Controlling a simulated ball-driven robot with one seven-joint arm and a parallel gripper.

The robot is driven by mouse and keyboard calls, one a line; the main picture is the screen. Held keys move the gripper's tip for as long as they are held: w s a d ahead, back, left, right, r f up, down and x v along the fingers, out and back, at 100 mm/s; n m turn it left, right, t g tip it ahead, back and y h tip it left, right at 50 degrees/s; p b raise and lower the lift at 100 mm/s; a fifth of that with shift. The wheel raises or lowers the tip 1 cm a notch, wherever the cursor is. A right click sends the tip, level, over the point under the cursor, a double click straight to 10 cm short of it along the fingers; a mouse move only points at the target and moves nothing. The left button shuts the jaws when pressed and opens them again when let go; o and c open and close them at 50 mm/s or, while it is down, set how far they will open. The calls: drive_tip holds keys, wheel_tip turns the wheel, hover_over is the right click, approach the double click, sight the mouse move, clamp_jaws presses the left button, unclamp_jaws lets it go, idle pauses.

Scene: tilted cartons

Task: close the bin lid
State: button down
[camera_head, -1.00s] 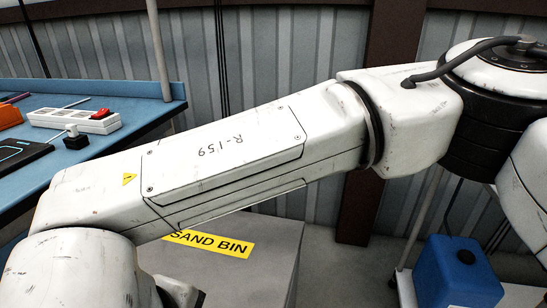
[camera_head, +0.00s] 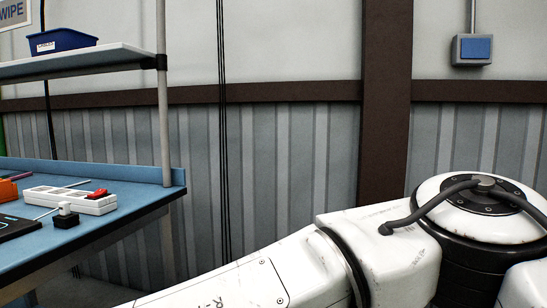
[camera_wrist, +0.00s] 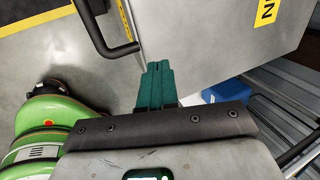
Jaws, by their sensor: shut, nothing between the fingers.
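The sand bin (camera_wrist: 205,38) shows in the wrist view as a large grey panel at the top, with part of a yellow label near its right side. A black bar handle (camera_wrist: 102,30) runs along its left side. I cannot tell whether this panel is the lid or how far the lid is open. My gripper (camera_wrist: 158,66) has green fingers, shut and empty, pointing at the panel's lower left edge, to the right of the handle's lower end. Whether the fingertips touch the panel is unclear. The head view shows my white arm at lower right, but neither bin nor gripper.
A blue workbench (camera_head: 140,205) stands at left with a power strip (camera_head: 72,200) on it and a shelf (camera_head: 90,62) above. A blue container (camera_wrist: 222,93) lies right of my fingers in the wrist view. Open floor (camera_wrist: 50,60) shows at left.

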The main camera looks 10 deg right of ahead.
drive_tip(key=s+a+r+p, duration=0.3)
drive_tip(key=s+r, duration=0.4)
drive_tip(key=s, duration=0.2)
drive_tip(key=shift+a, duration=0.15)
